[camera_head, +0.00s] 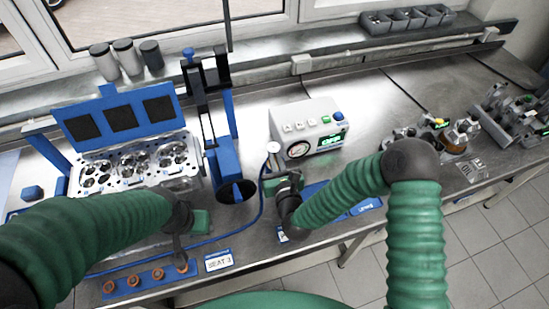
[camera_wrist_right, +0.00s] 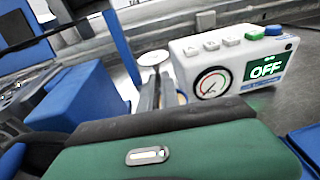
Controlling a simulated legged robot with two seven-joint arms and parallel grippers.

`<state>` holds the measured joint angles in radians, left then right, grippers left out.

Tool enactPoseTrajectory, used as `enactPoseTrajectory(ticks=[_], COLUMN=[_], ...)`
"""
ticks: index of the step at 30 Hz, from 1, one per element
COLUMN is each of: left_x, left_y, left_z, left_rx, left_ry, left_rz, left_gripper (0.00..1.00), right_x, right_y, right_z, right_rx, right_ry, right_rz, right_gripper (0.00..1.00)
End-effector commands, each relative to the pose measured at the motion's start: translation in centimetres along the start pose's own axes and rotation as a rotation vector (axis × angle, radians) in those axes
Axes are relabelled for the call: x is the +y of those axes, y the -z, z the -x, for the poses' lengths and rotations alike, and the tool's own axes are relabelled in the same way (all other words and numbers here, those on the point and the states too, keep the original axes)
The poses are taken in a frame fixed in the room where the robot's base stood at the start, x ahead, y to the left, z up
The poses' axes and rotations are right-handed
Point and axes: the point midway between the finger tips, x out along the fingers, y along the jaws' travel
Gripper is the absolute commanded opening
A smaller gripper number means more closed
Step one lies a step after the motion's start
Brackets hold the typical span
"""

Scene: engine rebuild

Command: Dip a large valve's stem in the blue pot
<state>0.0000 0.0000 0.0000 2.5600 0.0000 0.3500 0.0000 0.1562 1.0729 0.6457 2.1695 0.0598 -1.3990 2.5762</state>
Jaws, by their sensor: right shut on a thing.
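A large valve shows its pale round head (camera_head: 273,147) just beyond my right gripper (camera_head: 270,168). The head also shows in the right wrist view (camera_wrist_right: 154,58), above the tips of my right gripper (camera_wrist_right: 150,92), which is shut on the valve. Most of the stem is hidden.
A white tester box (camera_head: 312,130) with a gauge and a display reading OFF stands right of the valve. A cylinder head (camera_head: 140,165) and blue panel stand left. A blue strip with orange rings (camera_head: 133,284) lies in front. Metal parts (camera_head: 455,135) stand far right.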

Motion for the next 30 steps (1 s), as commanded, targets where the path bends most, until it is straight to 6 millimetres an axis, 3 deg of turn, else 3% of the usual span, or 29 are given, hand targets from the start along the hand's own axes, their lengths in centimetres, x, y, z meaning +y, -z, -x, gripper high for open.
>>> enactPoseTrajectory(ticks=[22,30], left_x=[0.0,0.0], left_y=[1.0,1.0], left_z=[4.2,4.4], left_rx=[0.000,0.000], left_ry=[0.000,0.000], left_rz=[0.000,0.000], left_gripper=[0.00,0.00], right_x=[0.0,0.0], right_y=[-5.7,-6.0], right_z=[1.0,1.1], right_rx=[0.000,0.000], right_ry=[0.000,-0.001], right_rz=[0.000,0.000], right_gripper=[0.00,0.00])
